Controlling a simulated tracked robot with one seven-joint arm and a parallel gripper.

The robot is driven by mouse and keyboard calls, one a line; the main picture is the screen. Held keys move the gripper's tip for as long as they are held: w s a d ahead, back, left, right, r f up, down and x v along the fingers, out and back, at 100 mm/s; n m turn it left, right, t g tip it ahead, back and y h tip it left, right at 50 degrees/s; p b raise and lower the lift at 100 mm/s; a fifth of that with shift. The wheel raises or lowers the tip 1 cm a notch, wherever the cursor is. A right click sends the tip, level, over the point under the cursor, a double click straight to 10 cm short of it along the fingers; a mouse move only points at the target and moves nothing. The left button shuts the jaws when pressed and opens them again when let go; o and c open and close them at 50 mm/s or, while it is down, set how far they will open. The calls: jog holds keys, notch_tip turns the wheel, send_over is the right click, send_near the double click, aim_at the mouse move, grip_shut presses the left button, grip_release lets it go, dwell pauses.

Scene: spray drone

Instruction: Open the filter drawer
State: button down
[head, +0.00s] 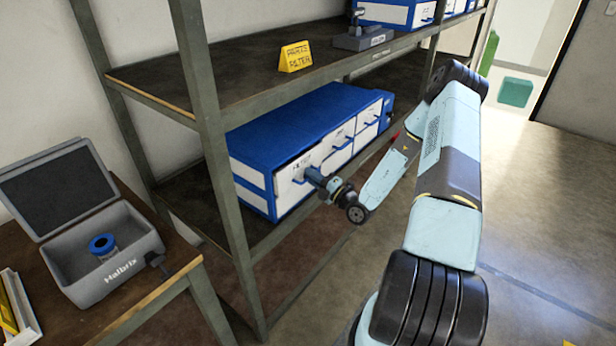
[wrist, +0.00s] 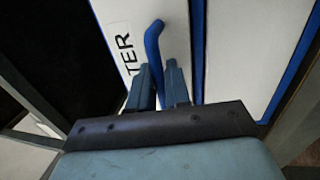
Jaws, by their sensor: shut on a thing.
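A blue drawer cabinet (head: 295,118) with white drawer fronts stands on the lower shelf in the head view. The filter drawer (head: 290,187) is the leftmost one, and its white front with the letters "TER" (wrist: 127,48) fills part of the wrist view. It appears closed or nearly so. Its blue bar handle (wrist: 153,42) runs between my fingers. My gripper (head: 313,176) is at this drawer front, and in the wrist view my gripper (wrist: 160,82) is shut on the handle. The lower part of the handle is hidden by the fingers.
A shelf post (head: 215,140) rises left of the cabinet. An open grey case (head: 105,262) with a blue ring part (head: 102,245) sits on a table at left.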

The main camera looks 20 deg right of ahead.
jog(key=r+v, duration=0.2)
jog(key=v, duration=1.2)
jog(key=shift+s+d+r, duration=0.2)
jog(key=shift+s+d, duration=0.05)
jog(key=shift+s, duration=0.15)
jog(key=c, duration=1.3)
grip_release()
jog(key=v, duration=1.3)
jog(key=shift+s+d, duration=0.25)
jog(key=shift+f, duration=0.1)
